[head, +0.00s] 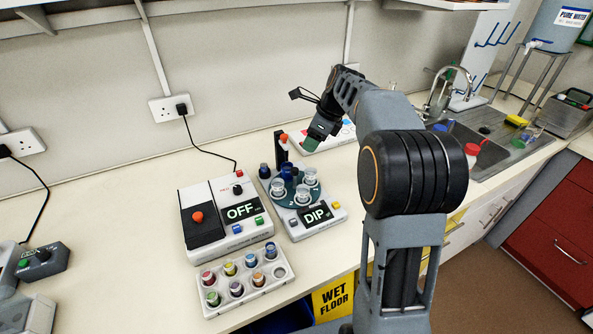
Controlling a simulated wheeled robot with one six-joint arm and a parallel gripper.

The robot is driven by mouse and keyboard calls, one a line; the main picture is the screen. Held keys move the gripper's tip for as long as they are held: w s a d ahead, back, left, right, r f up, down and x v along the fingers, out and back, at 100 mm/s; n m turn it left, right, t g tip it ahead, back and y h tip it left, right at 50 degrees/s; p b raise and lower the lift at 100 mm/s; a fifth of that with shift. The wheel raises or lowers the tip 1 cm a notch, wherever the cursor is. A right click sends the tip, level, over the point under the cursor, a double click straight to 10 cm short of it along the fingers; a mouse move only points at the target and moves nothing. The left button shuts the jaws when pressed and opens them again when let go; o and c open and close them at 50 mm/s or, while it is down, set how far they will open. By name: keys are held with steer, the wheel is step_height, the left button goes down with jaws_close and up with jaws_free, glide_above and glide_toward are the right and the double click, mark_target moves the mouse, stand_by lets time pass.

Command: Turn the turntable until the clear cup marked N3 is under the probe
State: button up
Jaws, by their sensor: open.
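The turntable (292,200) is a dark teal disc on a white device whose screen (317,214) reads DIP. Several clear cups stand on it: one at the left (278,187), one at the front (303,194) and one at the right (310,175). Their marks are too small to read, so I cannot tell which is N3. A dark post (281,150) rises behind the disc; the probe itself is not clearly distinguishable. Dark blue pieces (288,172) sit near the post. My gripper (311,141) is open, above and behind the turntable, apart from it.
A white device (228,243) with a screen reading OFF stands left of the turntable. A white rack (218,301) of several colour-capped vials lies in front. A sink (490,150) is at the right. The bench's left back is clear.

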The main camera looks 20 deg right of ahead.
mark_target(295, 169)
steer(key=x, duration=1.3)
steer(key=shift+w+a+f+p, duration=0.1)
steer(key=shift+f+p, duration=0.05)
steer(key=shift+p, duration=0.15)
jaws_close()
